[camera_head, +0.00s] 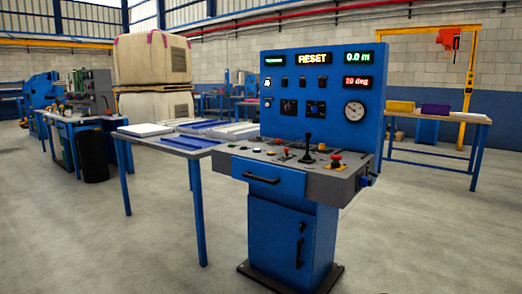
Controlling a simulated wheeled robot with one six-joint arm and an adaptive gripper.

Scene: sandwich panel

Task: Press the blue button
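A blue control console (285,235) stands on the floor right of centre, with an upright blue panel and a sloping grey desk (335,181). Several small controls sit on the desk, some yellow, green or red, but they are too small to make out a blue button for sure. A red mushroom knob (336,158) is at the desk's right, and a black joystick (307,147) stands left of it. The panel has a lit RESET display (313,58), a "0.0 m" display (358,57), a "20 deg" display (357,82) and a round gauge (354,110). My gripper is not in view.
A blue-legged table (176,146) with flat panels stands behind the console's left. Another table (471,116) with yellow and purple boxes is at the right. A black bin (92,157) is at the left. The floor (130,245) in front and left of the console is clear.

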